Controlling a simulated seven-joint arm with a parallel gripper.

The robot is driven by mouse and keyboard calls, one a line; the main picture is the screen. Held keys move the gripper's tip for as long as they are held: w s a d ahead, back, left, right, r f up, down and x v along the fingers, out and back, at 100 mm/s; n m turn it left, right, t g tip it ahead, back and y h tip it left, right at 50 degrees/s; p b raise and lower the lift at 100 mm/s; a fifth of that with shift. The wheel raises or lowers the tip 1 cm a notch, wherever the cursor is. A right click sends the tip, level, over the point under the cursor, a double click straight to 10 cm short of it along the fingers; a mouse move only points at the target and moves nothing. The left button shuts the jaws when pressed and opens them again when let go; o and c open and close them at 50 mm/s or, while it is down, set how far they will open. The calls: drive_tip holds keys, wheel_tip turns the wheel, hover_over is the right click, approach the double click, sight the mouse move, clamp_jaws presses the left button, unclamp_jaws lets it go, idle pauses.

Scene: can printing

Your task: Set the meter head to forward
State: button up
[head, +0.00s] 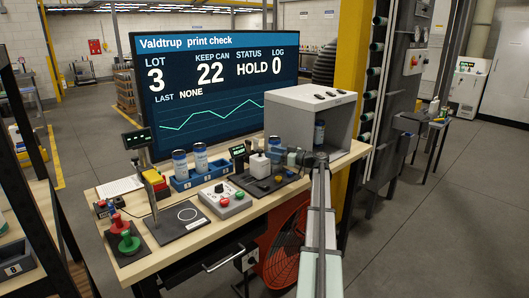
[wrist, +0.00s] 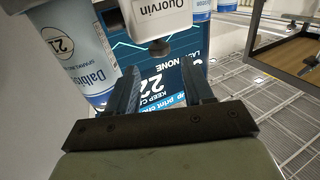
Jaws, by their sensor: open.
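I cannot tell for certain which part is the meter head. A white block (head: 257,166) stands on a dark mat at the bench's right half. In the wrist view a white unit marked Quorvin (wrist: 160,14), with a dark round tip below it, is beyond my fingers. My gripper (wrist: 160,85) is open, with nothing between its two dark fingers. In the head view it is beside the grey open box, right of the white block.
A blue rack (head: 202,179) holds cans; another can (head: 319,132) stands in the grey box (head: 290,105). A control box (head: 224,201) with buttons, a round-marked plate (head: 184,223) and red and green handled pieces (head: 128,243) crowd the bench. The large screen (head: 215,75) reads HOLD.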

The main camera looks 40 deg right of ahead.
drive_tip(key=v, duration=0.7)
drive_tip(key=shift+w, duration=0.1)
idle(0.4)
